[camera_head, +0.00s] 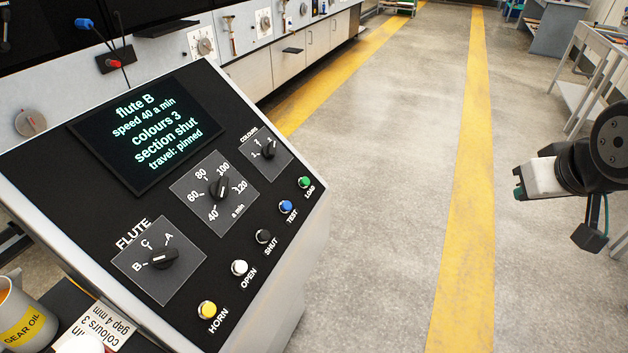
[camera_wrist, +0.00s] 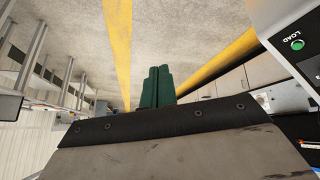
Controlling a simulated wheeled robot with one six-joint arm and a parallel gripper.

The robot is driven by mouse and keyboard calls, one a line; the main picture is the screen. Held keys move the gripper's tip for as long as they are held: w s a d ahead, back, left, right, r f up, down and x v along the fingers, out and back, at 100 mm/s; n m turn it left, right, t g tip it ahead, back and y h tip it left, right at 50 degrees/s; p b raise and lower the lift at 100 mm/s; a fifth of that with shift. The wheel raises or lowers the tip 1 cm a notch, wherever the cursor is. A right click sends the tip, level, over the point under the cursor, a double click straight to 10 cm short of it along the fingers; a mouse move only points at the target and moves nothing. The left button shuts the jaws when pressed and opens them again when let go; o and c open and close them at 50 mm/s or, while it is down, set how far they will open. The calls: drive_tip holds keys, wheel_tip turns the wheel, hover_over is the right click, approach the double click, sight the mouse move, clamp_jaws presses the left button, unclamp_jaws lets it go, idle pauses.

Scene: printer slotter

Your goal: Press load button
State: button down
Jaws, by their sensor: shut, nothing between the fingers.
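The load button (camera_head: 304,182) is a green round button labelled LOAD near the upper right corner of the black sloped control panel (camera_head: 120,210). It also shows in the wrist view (camera_wrist: 297,45) at the right edge. My gripper (camera_head: 518,188) is at the right of the head view, well apart from the panel and to its right. In the wrist view its green fingers (camera_wrist: 157,87) are together with nothing between them. The panel screen (camera_head: 150,130) reads flute B, speed 40 a min, colours 3, section shut, travel: pinned.
Blue TEST (camera_head: 286,207), black SHUT (camera_head: 263,237), white OPEN (camera_head: 239,268) and yellow HORN (camera_head: 207,310) buttons line the panel's edge below LOAD. The COLOURS knob (camera_head: 268,150) sits left of LOAD. Floor (camera_head: 400,150) between panel and gripper is clear. A gear oil can (camera_head: 20,320) stands lower left.

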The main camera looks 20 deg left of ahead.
sight(306, 181)
drive_tip(key=w+a+f+n+t+y, duration=0.25)
drive_tip(key=w+a, duration=0.45)
drive_tip(key=a, duration=0.4)
drive_tip(key=s+a+f+n+y, duration=0.1)
drive_tip(key=a+f+n+y, duration=0.1)
drive_tip(key=a, duration=0.8)
drive_tip(key=a+f+n+y, duration=0.2)
drive_tip(key=a+n+y, duration=0.2)
drive_tip(key=a, duration=0.6)
drive_tip(key=y, duration=0.2)
drive_tip(key=shift+s+a+f+t+y, duration=0.25)
drive_tip(key=shift+s+f+t+y, duration=0.05)
drive_tip(key=shift+s+t+y, duration=0.1)
drive_tip(key=shift+w+a+f, duration=0.15)
drive_tip(key=shift+a+f, duration=1.35)
drive_tip(key=shift+f, duration=0.15)
drive_tip(key=shift+w+a+f, duration=0.1)
drive_tip(key=shift+a+f, duration=1.35)
drive_tip(key=shift+f, duration=0.15)
drive_tip(key=shift+a+f, duration=0.1)
drive_tip(key=shift+f, duration=0.05)
drive_tip(key=shift+a+f, duration=0.15)
drive_tip(key=shift+f, duration=0.05)
